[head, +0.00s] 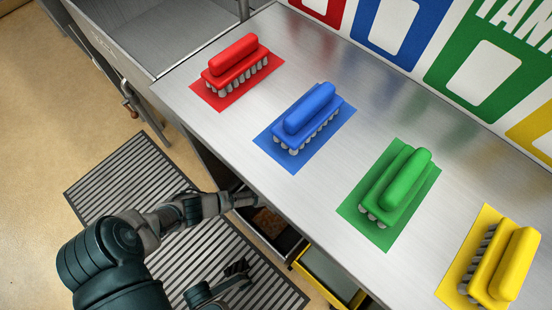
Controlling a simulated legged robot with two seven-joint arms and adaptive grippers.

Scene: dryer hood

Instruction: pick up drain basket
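Under the counter's front edge is a dark open compartment with a brown, rough-textured patch (267,221) inside. This may be the drain basket or its contents, but it is too small and shaded to tell. My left gripper (246,199) reaches in from the left, with its tip at the counter's edge just above the brown patch. Whether its fingers are open or touch anything is unclear. A second dark gripper, seemingly my right one (240,274), is low over the striped mat, apart from the compartment. Its finger opening is not clear.
The steel counter (225,130) holds red, blue, green and yellow brushes on matching mats. A steel sink (150,30) is at the upper left. A yellow-rimmed bin (315,285) sits under the counter. A striped mat (125,165) covers part of the floor.

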